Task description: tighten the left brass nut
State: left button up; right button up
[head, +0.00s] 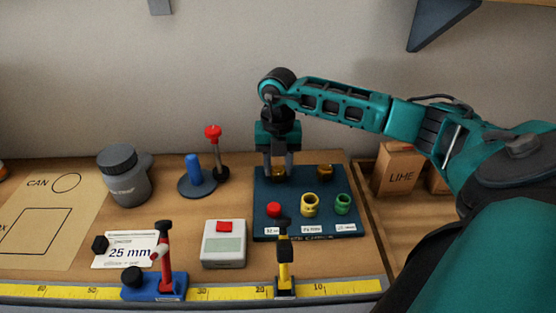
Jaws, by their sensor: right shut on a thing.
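The left brass nut (278,173) sits at the back left of a dark blue board (264,203). My right gripper (278,172) points straight down over it, its fingers shut on the nut and covering part of it. A second brass nut (325,171) sits at the back right of the board, apart from the gripper. My left gripper is not in the head view.
On the board's front are a red knob (273,209), a yellow ring (310,205) and a green ring (343,204). A red-topped lever (214,145) and a blue peg (194,170) stand left of the board. A grey scale (223,245) and yellow clamp (285,270) stand in front.

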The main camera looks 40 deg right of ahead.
aim_at(278, 169)
jog(key=o, duration=1)
jog(key=shift+o, duration=0.2)
notch_tip(278, 169, up, 13)
dwell(0.5)
